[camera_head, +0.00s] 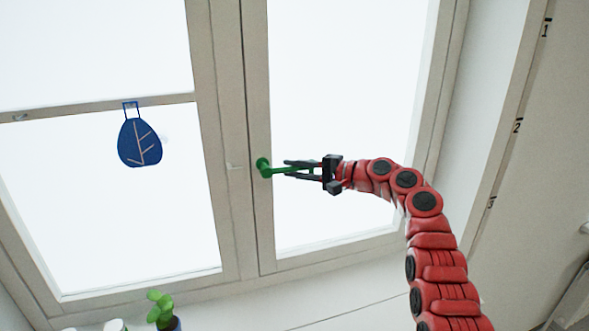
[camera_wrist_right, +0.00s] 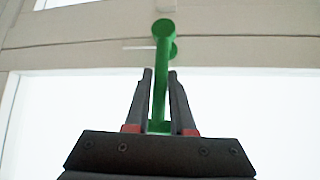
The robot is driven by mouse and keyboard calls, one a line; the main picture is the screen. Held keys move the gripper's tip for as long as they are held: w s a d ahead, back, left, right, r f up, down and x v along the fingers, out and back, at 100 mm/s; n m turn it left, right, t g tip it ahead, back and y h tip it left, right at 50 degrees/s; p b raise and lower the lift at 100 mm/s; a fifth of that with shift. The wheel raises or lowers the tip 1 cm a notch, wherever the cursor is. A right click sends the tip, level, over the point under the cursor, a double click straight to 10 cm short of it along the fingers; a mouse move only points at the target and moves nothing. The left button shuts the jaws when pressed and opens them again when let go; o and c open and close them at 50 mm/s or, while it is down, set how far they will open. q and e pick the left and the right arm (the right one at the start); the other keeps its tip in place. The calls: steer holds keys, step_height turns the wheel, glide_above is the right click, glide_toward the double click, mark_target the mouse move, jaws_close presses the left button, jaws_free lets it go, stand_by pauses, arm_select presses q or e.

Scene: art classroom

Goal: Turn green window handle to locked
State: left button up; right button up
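The green window handle (camera_head: 264,167) is mounted on the frame of the right window sash. Its lever points right, roughly level, in the head view. My right gripper (camera_head: 288,168) reaches in from the right, with its fingers along both sides of the lever. In the right wrist view, the green lever (camera_wrist_right: 159,85) runs lengthwise between the two dark fingers (camera_wrist_right: 160,76). Narrow bright gaps show beside the lever, so the fingers look open around it; contact at the tips is hard to judge. My left gripper is not in view.
A pale handle (camera_head: 234,166) sits on the frame left of the green one. A blue leaf-shaped ornament (camera_head: 140,143) hangs on the left window. A green plant (camera_head: 161,308) stands at the bottom left. A wall with number marks is at the right.

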jaws_close()
stand_by(1.1)
